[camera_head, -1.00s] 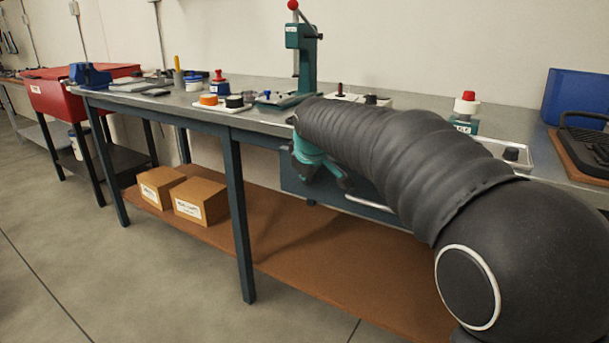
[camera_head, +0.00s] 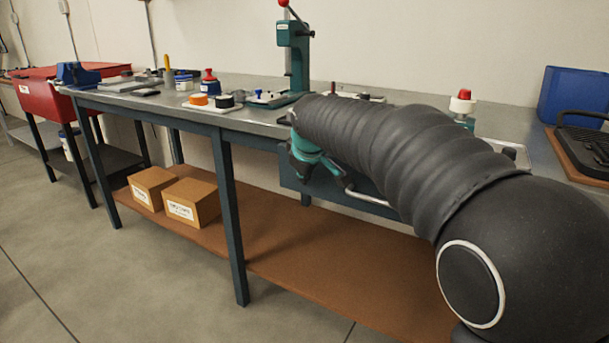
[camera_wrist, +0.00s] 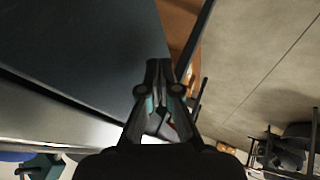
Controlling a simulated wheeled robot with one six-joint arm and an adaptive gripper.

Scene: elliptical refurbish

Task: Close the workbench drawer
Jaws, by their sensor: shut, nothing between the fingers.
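The workbench drawer (camera_head: 290,178) is a dark blue-grey front under the benchtop in the head view, mostly hidden behind my arm. Part of its silver bar handle (camera_head: 368,196) shows below my arm. How far the drawer stands out cannot be told. My gripper (camera_head: 303,172) is at the drawer's left end, close to the front. In the wrist view, my gripper (camera_wrist: 167,64) is shut and empty, its fingertips over or against the edge of a large dark panel (camera_wrist: 85,45), likely the drawer front. Contact is not clear.
The steel-topped workbench (camera_head: 262,117) carries a green press (camera_head: 294,50) and several small parts. Two cardboard boxes (camera_head: 190,203) sit on the brown lower shelf (camera_head: 290,265). A bench leg (camera_head: 229,215) stands left of my gripper. The floor in front is clear.

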